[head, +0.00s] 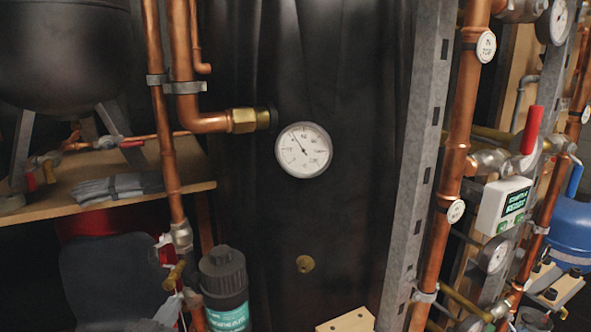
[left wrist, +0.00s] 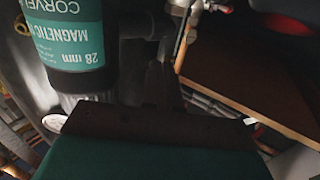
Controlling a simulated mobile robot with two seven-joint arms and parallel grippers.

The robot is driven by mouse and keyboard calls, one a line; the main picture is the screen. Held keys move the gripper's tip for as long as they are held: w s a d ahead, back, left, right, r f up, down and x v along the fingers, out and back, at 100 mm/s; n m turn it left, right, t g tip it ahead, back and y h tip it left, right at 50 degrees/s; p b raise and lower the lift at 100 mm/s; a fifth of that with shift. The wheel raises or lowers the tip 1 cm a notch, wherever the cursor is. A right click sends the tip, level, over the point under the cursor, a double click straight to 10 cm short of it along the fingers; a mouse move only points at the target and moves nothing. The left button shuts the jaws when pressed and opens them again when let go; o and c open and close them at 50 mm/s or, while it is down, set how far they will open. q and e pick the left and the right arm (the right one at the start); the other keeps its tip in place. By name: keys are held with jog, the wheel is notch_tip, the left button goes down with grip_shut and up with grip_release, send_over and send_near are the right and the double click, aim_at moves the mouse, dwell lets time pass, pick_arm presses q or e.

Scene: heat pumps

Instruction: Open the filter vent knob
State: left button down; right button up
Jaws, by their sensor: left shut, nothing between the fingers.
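The magnetic filter (head: 224,288) stands at the bottom of the head view, left of centre. It has a black cap (head: 221,262) and a teal label. In the left wrist view the filter (left wrist: 68,45) is upside down at the upper left, its label legible. I cannot pick out its vent knob for certain. My right gripper is out of view.
A copper pipe (head: 168,150) with valves runs down beside the filter. A wooden shelf (head: 130,188) with grey gloves (head: 118,188) is above left. A pressure gauge (head: 303,150) and grey metal post (head: 418,150) stand to the right. A dark curtain hangs behind.

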pick_arm(q)
jog(key=s, duration=0.2)
jog(key=s+a+p, duration=0.1)
jog(key=s, duration=0.1)
jog(key=shift+s+a+f, duration=0.1)
jog(key=shift+s, duration=0.1)
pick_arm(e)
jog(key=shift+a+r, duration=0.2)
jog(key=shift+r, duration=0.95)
pick_arm(q)
jog(key=w+n, duration=0.1)
jog(key=n, duration=0.1)
jog(key=w+n+b, duration=0.1)
jog(key=w+n, duration=0.3)
jog(key=shift+w+a+r+b, duration=0.2)
jog(key=shift+w+r+b, duration=0.05)
jog(key=shift+r+b, duration=0.1)
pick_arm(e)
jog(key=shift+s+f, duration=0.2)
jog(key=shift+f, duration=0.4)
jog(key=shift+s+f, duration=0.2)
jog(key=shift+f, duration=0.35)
